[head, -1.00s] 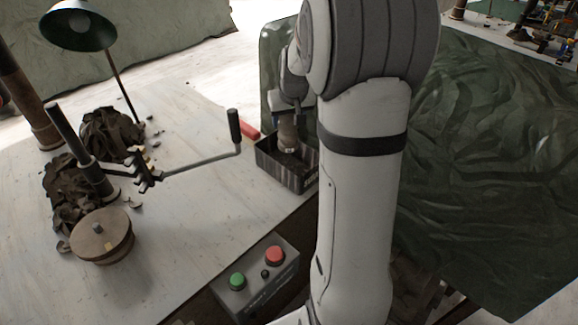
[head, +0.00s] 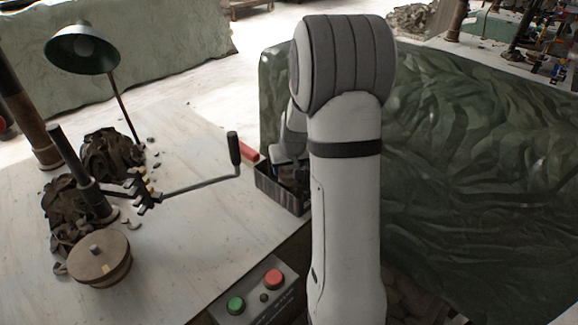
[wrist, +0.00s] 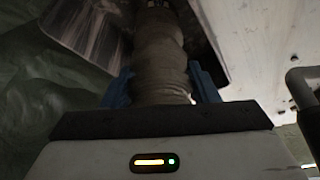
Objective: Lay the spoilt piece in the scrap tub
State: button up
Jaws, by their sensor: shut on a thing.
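The spoilt piece (wrist: 160,60), a grey-brown ringed clay cylinder, stands between the blue fingers of my gripper (wrist: 160,88) in the wrist view. The gripper is shut on it. The far end of the piece reaches over the dark, streaked scrap tub (wrist: 85,28). In the head view the tub (head: 275,193) is a dark open box at the table's right edge. My arm hides its right part, the piece and most of the gripper there. I cannot tell whether the piece touches the tub's floor.
A black crank handle (head: 234,148) reaches close to the tub's left side. A red block (head: 249,153) lies behind it. A control box (head: 255,290) with green and red buttons sits at the front edge. A lamp (head: 82,50), a round wooden block (head: 98,258) and dark clay heaps (head: 112,155) stand left.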

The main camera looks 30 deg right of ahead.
jog(key=shift+f, duration=0.2)
jog(key=o, duration=1.4)
jog(key=shift+r, duration=0.1)
jog(key=shift+r, duration=0.25)
jog(key=d+v, duration=0.1)
jog(key=v, duration=1)
jog(key=s+a, duration=0.5)
jog(key=s, duration=0.2)
jog(key=s+a+r+n+g, duration=0.1)
jog(key=s+a, duration=0.4)
jog(key=s, duration=0.3)
jog(key=s+a+r+n+g, duration=0.1)
jog(key=s+a, duration=0.5)
jog(key=s, duration=0.1)
jog(key=shift+s+r+y, duration=0.15)
jog(key=shift+r+y, duration=0.05)
jog(key=shift+y, duration=0.2)
